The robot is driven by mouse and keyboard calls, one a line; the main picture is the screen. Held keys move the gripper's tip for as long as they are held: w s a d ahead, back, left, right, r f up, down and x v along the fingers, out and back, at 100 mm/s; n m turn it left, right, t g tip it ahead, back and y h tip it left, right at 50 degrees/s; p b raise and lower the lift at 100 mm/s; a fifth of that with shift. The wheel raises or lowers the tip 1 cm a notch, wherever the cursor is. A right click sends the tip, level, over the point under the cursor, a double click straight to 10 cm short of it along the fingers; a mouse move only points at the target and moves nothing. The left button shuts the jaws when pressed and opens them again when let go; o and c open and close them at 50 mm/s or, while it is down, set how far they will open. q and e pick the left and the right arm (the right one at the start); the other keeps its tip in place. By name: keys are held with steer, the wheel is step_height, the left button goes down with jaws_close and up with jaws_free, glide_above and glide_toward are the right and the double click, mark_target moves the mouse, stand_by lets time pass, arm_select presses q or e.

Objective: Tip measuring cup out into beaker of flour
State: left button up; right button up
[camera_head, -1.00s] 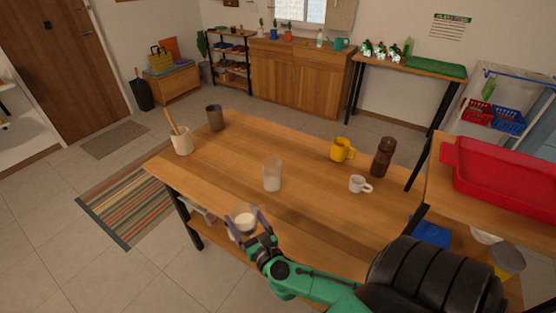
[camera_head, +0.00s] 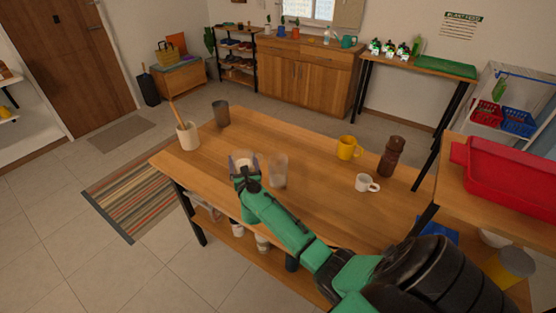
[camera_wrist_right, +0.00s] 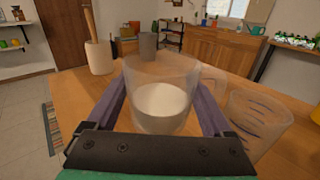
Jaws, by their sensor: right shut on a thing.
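My right gripper (camera_head: 244,172) is shut on a clear measuring cup (camera_wrist_right: 160,75), with one finger on each side of it. The cup is upright, with white contents low inside, and its handle points right in the right wrist view. In the head view the cup (camera_head: 243,160) is over the left part of the table. The clear beaker (camera_head: 278,171) stands just right of the gripper. It also shows in the right wrist view (camera_wrist_right: 258,122), with dark markings on its side; I cannot make out flour in it. My left gripper is not in view.
On the wooden table (camera_head: 318,201) a crock with a wooden tool (camera_head: 188,136) and a dark grey cup (camera_head: 221,113) stand left. A yellow mug (camera_head: 348,148), brown bottle (camera_head: 391,156) and white cup (camera_head: 366,183) stand right. A red tray (camera_head: 505,173) is at far right.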

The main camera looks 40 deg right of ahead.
mark_target(250, 151)
steer(key=shift+s+d+r+m+p, duration=0.1)
steer(key=shift+d+r+m+p, duration=0.2)
steer(key=shift+r+p, duration=0.4)
steer(key=shift+s+d+r+m+p, duration=0.1)
steer(key=shift+r+m+p, duration=0.3)
steer(key=shift+r, duration=0.35)
steer(key=shift+s+d+r+m+p, duration=0.1)
steer(key=shift+d+r+m+p, duration=0.15)
steer(key=shift+r+p, duration=0.45)
steer(key=shift+s+d+f+m+b, duration=0.1)
steer(key=shift+f+m+b, duration=0.05)
steer(key=shift+m+b, duration=0.15)
steer(key=shift+s+d+r+m, duration=0.2)
steer(key=shift+d+r+m, duration=0.25)
steer(key=shift+m, duration=0.5)
steer(key=shift+s+d+r+m, duration=0.25)
steer(key=shift+d+m, duration=0.3)
steer(key=shift+m, duration=0.1)
steer(key=shift+s+d+r+m, duration=0.2)
steer(key=shift+d+m, duration=0.3)
steer(key=shift+m, duration=0.15)
steer(key=shift+d+r, duration=0.1)
steer(key=shift+s+d+r+m+b, duration=0.15)
steer(key=shift+r+m+b, duration=0.1)
steer(key=shift+m, duration=0.25)
steer(key=shift+d+r+m+b, duration=0.1)
steer(key=shift+m+b, duration=0.1)
steer(key=shift+m, duration=0.3)
steer(key=shift+r+m+b, duration=0.35)
steer(key=shift+m, duration=0.45)
